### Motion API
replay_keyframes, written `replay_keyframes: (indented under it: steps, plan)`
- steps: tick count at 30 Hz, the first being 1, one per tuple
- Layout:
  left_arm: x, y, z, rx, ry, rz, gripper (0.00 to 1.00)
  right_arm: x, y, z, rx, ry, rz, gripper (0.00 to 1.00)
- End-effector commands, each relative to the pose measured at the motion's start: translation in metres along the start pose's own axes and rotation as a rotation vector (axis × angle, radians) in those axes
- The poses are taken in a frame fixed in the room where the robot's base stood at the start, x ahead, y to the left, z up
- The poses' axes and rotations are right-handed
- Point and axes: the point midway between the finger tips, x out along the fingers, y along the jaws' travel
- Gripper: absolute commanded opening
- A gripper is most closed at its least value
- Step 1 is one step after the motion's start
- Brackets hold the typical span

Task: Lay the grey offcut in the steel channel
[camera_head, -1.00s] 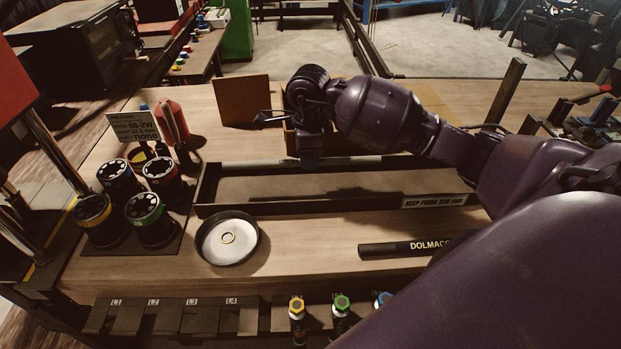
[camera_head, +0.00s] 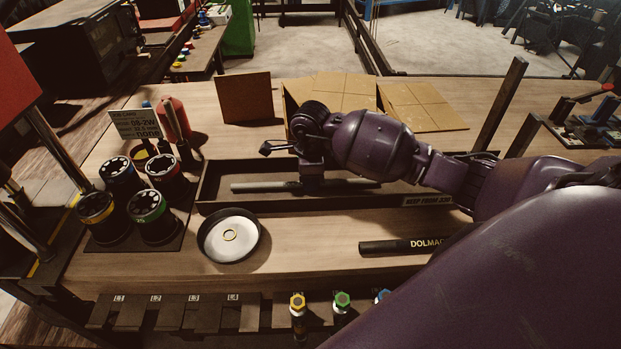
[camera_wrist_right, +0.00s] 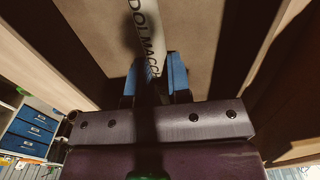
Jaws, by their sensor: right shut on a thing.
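The grey offcut (camera_head: 258,187) is a straight grey hose piece, lying roughly lengthwise over the steel channel (camera_head: 290,205). My right gripper (camera_head: 312,184) is shut on it near its middle, reaching down from above. In the right wrist view the offcut (camera_wrist_right: 147,35) carries dark lettering and runs between the blue fingertips of the gripper (camera_wrist_right: 153,82). The offcut is within the channel's long walls in the head view. I cannot tell whether it touches the channel floor. My left gripper is not in view.
A black lettered hose (camera_head: 390,247) lies in front of the channel. A round dish (camera_head: 208,240) with a ring stands at its front left. Several die cups (camera_head: 148,212) stand left. An open cardboard box (camera_head: 345,84) and a brown panel (camera_head: 243,98) stand behind.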

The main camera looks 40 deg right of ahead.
Motion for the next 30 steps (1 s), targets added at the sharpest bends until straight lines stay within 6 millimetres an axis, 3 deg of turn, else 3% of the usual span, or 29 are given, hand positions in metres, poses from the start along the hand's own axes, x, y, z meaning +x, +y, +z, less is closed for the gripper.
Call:
replay_keyframes:
  steps: [3, 4, 9, 20, 30]
  plan:
    - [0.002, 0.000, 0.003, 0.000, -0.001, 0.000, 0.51, 0.003, 0.000, 0.000, 0.000, 0.000, -0.001, 0.00]
    - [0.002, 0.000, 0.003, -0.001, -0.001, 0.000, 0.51, 0.003, 0.000, 0.000, 0.000, 0.000, 0.000, 0.21]
    - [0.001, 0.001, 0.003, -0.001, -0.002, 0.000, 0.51, 0.002, 0.000, 0.000, 0.000, 0.000, 0.000, 0.44]
    - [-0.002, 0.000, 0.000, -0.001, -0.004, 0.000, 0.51, -0.002, 0.000, 0.000, 0.000, -0.001, 0.000, 0.44]
    - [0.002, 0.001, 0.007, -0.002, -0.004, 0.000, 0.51, -0.058, -0.001, 0.000, -0.002, -0.001, -0.006, 0.44]
